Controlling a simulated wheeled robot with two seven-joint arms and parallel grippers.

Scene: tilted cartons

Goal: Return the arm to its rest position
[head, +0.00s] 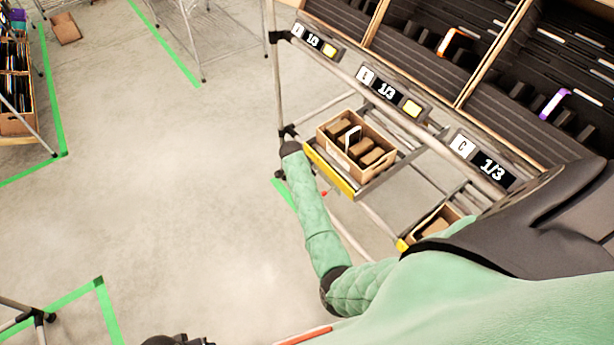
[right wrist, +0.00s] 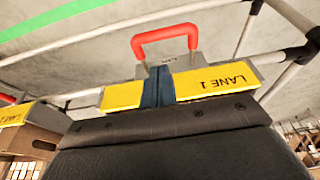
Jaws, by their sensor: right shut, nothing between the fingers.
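My right arm, in a green quilted sleeve, comes in from the lower right of the head view and reaches up to the front of the rack. Its dark end is at the left corner of a yellow-fronted lane; the fingers are hidden there. In the right wrist view my right gripper (right wrist: 158,87) is shut and empty, in front of the yellow LANE 1 label (right wrist: 217,82). A red handle (right wrist: 165,38) stands just beyond it. My left gripper is not in view; only a dark part of mine shows at the bottom edge.
An open carton (head: 372,172) with brown packs sits tilted on the yellow-fronted lane (head: 329,172). Another carton (head: 440,219) is lower right, partly hidden by my arm. Rack posts and rails stand close to my forearm. The floor (head: 170,180) to the left is clear.

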